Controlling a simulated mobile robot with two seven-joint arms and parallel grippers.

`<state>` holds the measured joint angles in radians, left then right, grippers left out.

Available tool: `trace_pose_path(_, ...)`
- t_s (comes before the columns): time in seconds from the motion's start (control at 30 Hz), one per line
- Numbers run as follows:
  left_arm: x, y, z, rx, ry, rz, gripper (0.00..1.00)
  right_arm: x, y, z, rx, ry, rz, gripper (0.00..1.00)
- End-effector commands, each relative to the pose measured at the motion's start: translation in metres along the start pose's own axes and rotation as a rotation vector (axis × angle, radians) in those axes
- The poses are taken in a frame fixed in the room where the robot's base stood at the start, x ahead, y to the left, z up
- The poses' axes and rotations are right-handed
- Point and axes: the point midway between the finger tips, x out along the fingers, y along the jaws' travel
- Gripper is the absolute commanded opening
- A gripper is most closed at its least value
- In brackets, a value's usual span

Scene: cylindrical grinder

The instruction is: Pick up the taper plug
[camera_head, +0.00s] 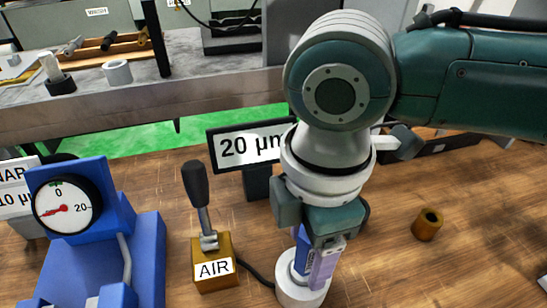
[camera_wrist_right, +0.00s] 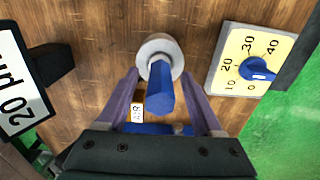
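The taper plug (camera_wrist_right: 160,92) appears to be the blue, faceted piece standing in a round, whitish holder (camera_wrist_right: 161,52). In the head view the blue plug (camera_head: 302,250) is partly hidden behind my right gripper (camera_head: 322,272), and the whitish holder (camera_head: 298,292) shows at the lower edge. In the wrist view my right gripper (camera_wrist_right: 160,76) is open, with one purple finger on each side of the plug. Gaps show between the plug and both fingers, so I see no contact. My left gripper is not in view.
A "20 µm" sign (camera_head: 250,147) stands behind the holder. An AIR lever box (camera_head: 213,262) and a blue gauge unit (camera_head: 95,235) stand to the left. A brass ring (camera_head: 427,224) lies right. A yellow dial (camera_wrist_right: 258,65) shows in the wrist view. Bare wood surrounds the ring.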

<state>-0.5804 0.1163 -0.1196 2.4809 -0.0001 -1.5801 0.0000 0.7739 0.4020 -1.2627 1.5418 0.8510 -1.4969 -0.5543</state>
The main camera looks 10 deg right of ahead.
Motion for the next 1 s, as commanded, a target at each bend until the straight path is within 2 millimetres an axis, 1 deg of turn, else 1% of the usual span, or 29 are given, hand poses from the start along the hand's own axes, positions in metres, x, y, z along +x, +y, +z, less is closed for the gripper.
trace_pose_path(0.03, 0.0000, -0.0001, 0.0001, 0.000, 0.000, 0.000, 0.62, -0.0002, 0.0000, -0.0001, 0.000, 0.000, 0.000, 0.62)
trace_pose_path(0.07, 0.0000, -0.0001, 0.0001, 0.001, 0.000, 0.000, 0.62, -0.0003, 0.0000, -0.0001, 0.000, 0.000, 0.000, 0.58)
trace_pose_path(0.5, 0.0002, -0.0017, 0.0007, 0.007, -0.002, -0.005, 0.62, -0.0006, 0.0001, 0.0000, 0.000, 0.000, 0.000, 0.09)
trace_pose_path(0.6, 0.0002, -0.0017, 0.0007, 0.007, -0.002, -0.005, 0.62, -0.0006, 0.0001, -0.0001, 0.000, 0.000, 0.000, 0.00)
trace_pose_path(1.0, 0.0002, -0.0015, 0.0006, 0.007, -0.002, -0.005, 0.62, -0.0007, 0.0002, -0.0001, 0.000, 0.000, 0.000, 0.00)
